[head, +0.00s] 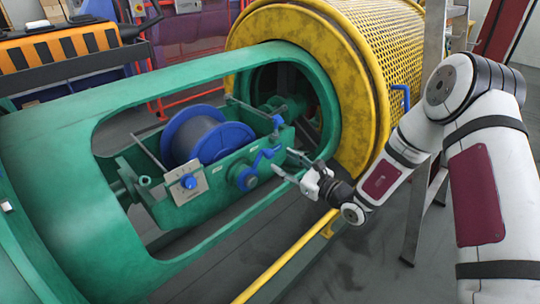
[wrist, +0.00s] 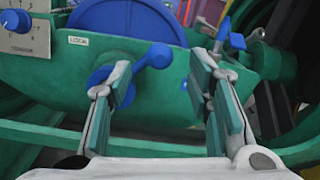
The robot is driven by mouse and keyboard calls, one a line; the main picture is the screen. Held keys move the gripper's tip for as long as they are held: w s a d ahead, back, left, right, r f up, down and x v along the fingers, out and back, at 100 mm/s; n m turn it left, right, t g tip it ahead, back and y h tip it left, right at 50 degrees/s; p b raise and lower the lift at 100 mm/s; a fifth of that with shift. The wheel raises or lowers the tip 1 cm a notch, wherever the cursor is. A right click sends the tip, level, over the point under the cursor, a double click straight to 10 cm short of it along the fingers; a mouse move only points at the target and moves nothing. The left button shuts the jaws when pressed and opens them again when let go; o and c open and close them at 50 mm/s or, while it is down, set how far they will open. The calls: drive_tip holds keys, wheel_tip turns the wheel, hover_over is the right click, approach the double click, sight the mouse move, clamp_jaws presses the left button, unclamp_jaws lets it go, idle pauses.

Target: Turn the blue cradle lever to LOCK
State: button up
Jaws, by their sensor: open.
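The blue cradle lever (head: 259,164) sits on the front side of the green cradle (head: 215,182), with its round knob up and to the right of its hub. In the wrist view the lever's knob (wrist: 158,55) shows between the fingers, and my left finger partly covers the hub and arm. My gripper (head: 288,165) is open and empty, just right of the lever; in the wrist view its spread fingers (wrist: 161,78) point toward the cradle. I cannot tell whether a finger touches the lever. A small white label (wrist: 77,41) is left of the lever; its text is unclear.
A blue spool (head: 196,135) lies in the cradle. A plate with a blue knob (head: 188,182) is at left, and a second blue handle (head: 277,122) at right. The green tube frame (head: 75,170) surrounds the opening. A yellow rail (head: 285,258) runs below my gripper.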

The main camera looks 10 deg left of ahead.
sight(273, 155)
drive_tip(key=x, duration=0.7)
drive_tip(key=shift+b, duration=0.4)
clamp_jaws()
